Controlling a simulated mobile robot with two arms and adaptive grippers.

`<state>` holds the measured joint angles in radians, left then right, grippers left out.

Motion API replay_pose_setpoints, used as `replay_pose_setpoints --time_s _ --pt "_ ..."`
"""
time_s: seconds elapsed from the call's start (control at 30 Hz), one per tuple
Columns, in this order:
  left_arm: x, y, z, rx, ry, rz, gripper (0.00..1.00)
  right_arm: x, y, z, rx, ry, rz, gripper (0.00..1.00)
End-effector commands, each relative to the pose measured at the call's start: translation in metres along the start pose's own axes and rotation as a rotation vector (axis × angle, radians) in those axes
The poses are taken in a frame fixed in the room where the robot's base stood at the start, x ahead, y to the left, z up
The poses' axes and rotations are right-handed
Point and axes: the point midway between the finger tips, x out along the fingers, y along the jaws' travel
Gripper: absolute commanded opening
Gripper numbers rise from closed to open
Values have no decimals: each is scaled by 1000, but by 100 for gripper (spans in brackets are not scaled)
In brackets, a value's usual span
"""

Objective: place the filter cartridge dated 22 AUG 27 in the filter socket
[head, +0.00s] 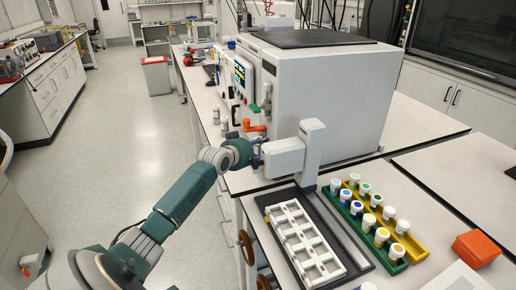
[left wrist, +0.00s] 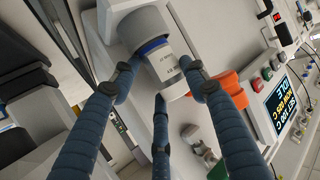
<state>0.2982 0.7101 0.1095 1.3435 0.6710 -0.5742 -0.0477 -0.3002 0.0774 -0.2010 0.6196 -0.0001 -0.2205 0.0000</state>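My left gripper (head: 262,150) reaches to the reactor's near side in the head view. In the left wrist view its three fingers (left wrist: 160,80) are spread around a white filter cartridge (left wrist: 169,66) with a blue band. A gap shows between the left fingertip and the cartridge, so the gripper looks open. The cartridge's banded end meets a grey round socket (left wrist: 138,28); how deep it sits is hidden. Its printed label is too small to read surely. My right gripper is not in view.
A white reactor (head: 320,95) has an orange handle (head: 253,126) and a display (left wrist: 285,105). Several capped bottles stand in green (head: 392,268) and yellow (head: 416,254) racks at right. A white slotted tray (head: 318,262) and an orange box (head: 477,249) are on the bench.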

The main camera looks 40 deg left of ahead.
Motion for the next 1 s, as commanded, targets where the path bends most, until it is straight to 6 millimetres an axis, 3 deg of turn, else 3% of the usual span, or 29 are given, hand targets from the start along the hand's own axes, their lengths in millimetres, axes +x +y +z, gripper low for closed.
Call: replay_pose_setpoints --time_s 0.5,0.67,1.0 --pt "-6 -1 -2 2 -10 -2 52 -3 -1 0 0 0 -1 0" --pt "-29 -1 -1 5 -9 -1 52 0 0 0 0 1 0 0" --pt "-94 0 -2 5 -7 0 52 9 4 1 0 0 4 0"
